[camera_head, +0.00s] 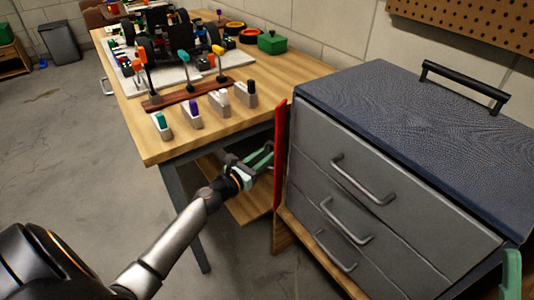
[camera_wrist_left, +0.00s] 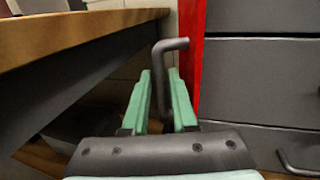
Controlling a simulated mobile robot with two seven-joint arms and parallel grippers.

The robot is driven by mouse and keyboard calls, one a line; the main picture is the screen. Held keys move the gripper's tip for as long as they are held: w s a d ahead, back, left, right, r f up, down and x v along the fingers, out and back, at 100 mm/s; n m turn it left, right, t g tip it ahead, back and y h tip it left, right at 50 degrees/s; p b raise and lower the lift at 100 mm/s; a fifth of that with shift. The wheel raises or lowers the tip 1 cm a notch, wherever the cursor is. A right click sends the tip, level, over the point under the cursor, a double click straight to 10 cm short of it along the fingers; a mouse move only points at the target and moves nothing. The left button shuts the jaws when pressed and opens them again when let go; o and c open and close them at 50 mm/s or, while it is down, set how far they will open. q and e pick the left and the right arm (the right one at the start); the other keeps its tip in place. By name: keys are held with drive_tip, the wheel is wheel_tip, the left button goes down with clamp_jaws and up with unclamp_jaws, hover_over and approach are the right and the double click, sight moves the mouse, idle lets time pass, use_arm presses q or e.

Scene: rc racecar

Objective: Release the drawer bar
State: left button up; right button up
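The drawer bar is a red upright strip (camera_head: 280,150) along the front left edge of the grey drawer cabinet (camera_head: 370,170). In the left wrist view the red strip (camera_wrist_left: 190,60) stands beside a grey bent handle (camera_wrist_left: 172,46). My left gripper (camera_head: 262,160) is at the left side of the strip. In the wrist view its green fingers (camera_wrist_left: 160,95) are close together on either side of the handle's upright part. The handle fills most of the gap. Only a green piece of my right gripper (camera_head: 512,275) shows at the bottom right.
A wooden table (camera_head: 225,125) with a model car (camera_head: 170,35), tools on a stand and several small holders is left of the cabinet. Its front edge is close above my left gripper. Drawer handles (camera_head: 362,180) stick out.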

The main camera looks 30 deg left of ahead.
use_arm(q)
drive_tip(key=shift+w, duration=0.2)
clamp_jaws()
idle(0.4)
